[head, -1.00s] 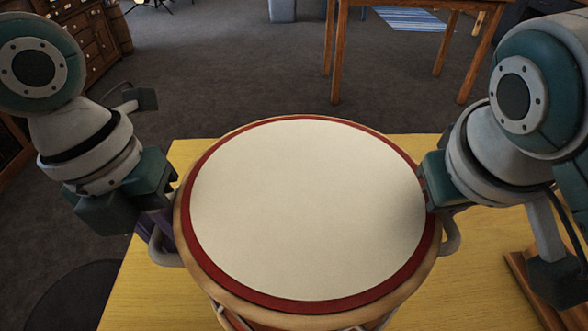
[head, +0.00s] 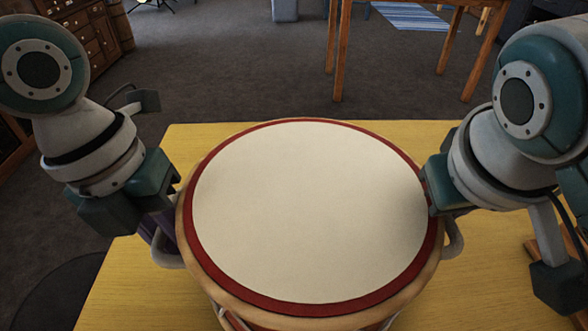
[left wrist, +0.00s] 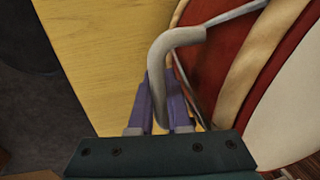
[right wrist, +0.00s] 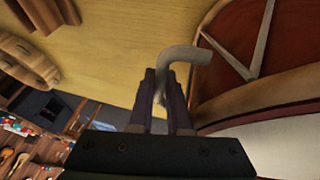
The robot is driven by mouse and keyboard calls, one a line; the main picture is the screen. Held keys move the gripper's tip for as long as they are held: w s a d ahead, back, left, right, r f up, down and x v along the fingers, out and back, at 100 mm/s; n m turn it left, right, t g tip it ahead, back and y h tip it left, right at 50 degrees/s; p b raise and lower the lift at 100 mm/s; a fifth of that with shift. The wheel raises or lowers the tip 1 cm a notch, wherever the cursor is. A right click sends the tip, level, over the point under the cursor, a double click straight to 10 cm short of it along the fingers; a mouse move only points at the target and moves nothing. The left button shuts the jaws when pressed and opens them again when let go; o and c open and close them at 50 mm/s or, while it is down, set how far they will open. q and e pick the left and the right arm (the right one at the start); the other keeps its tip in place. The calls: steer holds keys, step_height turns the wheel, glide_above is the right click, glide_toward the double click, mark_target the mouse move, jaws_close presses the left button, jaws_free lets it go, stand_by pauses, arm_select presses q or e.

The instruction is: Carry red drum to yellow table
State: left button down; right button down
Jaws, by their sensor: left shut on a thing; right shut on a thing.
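The red drum (head: 310,210) fills the middle of the head view, with a white skin, red ring and tan rim. It is roughly level over the yellow table (head: 120,290); whether its base touches the tabletop is hidden. My left gripper (head: 160,228) is shut on the grey handle at the drum's left side, and the left wrist view shows this handle (left wrist: 172,42) between the fingers. My right gripper (head: 446,212) is shut on the opposite handle, which shows in the right wrist view (right wrist: 185,54).
A wooden object (right wrist: 25,58) lies on the table to the right of the drum. A wooden table (head: 338,60) stands beyond, across open dark carpet (head: 220,75). Wooden drawers (head: 85,35) stand at the far left.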

arm_select(q)
steer(key=c, duration=1.2)
jaws_free()
arm_select(e)
steer(key=c, duration=1.2)
jaws_free()
arm_select(q)
steer(key=o, duration=0.3)
steer(key=shift+d, duration=0.1)
arm_select(e)
steer(key=o, duration=0.3)
arm_select(q)
steer(key=shift+o, duration=0.2)
steer(key=shift+r, duration=0.1)
arm_select(e)
steer(key=shift+o, duration=0.2)
steer(key=shift+r, duration=0.15)
arm_select(q)
step_height(320, 180, up, 8)
steer(key=a, duration=0.1)
steer(key=shift+a, duration=0.4)
arm_select(e)
steer(key=v, duration=0.7)
steer(key=shift+s+a+r, duration=0.1)
steer(key=shift+s+r, duration=0.05)
steer(key=shift+s, duration=0.05)
